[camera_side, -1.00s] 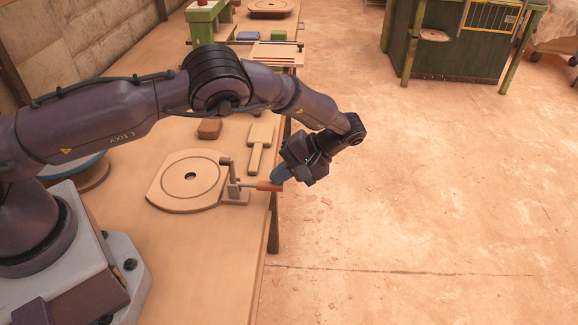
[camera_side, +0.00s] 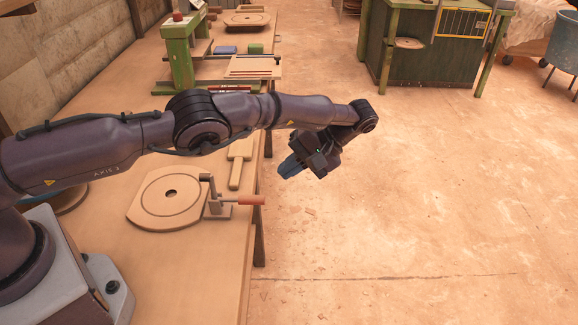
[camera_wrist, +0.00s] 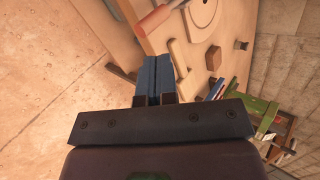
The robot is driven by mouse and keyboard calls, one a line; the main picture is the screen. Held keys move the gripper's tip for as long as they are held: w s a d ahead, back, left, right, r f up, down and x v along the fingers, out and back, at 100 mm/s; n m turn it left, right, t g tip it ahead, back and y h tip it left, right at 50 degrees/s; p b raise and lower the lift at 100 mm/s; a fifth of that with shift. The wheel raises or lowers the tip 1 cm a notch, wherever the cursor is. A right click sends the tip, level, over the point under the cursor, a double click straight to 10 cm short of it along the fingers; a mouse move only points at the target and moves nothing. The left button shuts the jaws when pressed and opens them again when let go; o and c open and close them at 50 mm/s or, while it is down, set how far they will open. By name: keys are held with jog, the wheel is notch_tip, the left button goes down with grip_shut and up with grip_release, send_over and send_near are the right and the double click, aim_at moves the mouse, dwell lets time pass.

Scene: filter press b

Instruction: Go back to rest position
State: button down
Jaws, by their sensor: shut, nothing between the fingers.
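My gripper (camera_side: 291,167) is shut and empty, with its blue fingers together. In the side view it is past the bench's right edge, over the floor, above and to the right of the red crank handle (camera_side: 251,200). The handle joins a metal crank (camera_side: 216,196) at the edge of a round-marked wooden plate (camera_side: 170,195) on the bench. In the wrist view the blue fingers (camera_wrist: 154,72) point up the picture, and the red handle (camera_wrist: 154,20) shows beyond them, apart from the fingertips.
The wooden bench (camera_side: 195,270) runs along the left. A wooden paddle (camera_side: 239,165) lies behind the crank, partly under my arm. A green press frame (camera_side: 180,55) stands farther back. A dark green cabinet (camera_side: 425,60) stands at the back right. The floor (camera_side: 430,220) at right is clear.

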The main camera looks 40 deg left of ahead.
jog(key=s+a+r+m+t+h, duration=0.3)
jog(key=s+r, duration=0.1)
jog(key=r, duration=0.3)
jog(key=s+a+r+m+t+h, duration=0.2)
jog(key=s+r+m+t, duration=0.15)
jog(key=r, duration=0.25)
jog(key=s+a+r+t, duration=0.1)
jog(key=s+r+t, duration=0.2)
jog(key=s+r, duration=0.3)
jog(key=s+a+r+t+h, duration=0.1)
jog(key=s+r+t, duration=0.3)
jog(key=s, duration=0.9)
jog(key=shift+s+a+r+m, duration=0.3)
jog(key=shift+a+r, duration=0.2)
jog(key=shift+r, duration=0.6)
